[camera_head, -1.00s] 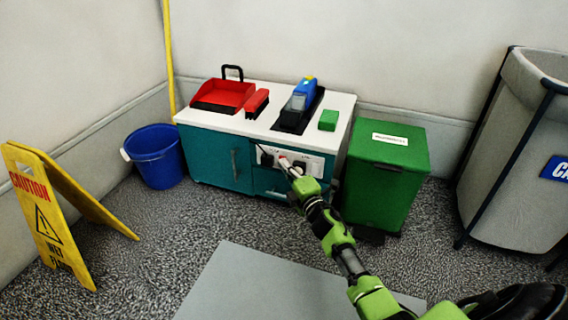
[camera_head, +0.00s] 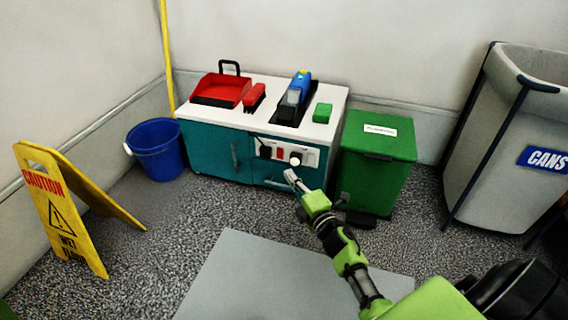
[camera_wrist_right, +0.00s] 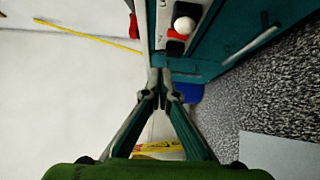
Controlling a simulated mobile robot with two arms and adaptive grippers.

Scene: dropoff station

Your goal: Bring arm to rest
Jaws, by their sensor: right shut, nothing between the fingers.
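My right arm, green and black, reaches from the lower right of the head view. Its gripper (camera_head: 291,177) is shut and empty, in front of the teal cabinet (camera_head: 212,151) just below the white panel on its front. In the right wrist view the closed fingers (camera_wrist_right: 159,82) meet at the centre with nothing between them. The panel (camera_head: 284,151) carries a black plug or knob, a red switch and a white round knob (camera_head: 295,159). That white knob also shows in the wrist view (camera_wrist_right: 184,25). My left gripper is not in view.
A green bin (camera_head: 377,160) stands right of the cabinet, and a large grey cans bin (camera_head: 490,150) farther right. A blue bucket (camera_head: 156,150) and a yellow caution sign (camera_head: 60,215) stand left. A red dustpan (camera_head: 220,90) lies on the cabinet top. Floor before the cabinet is clear.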

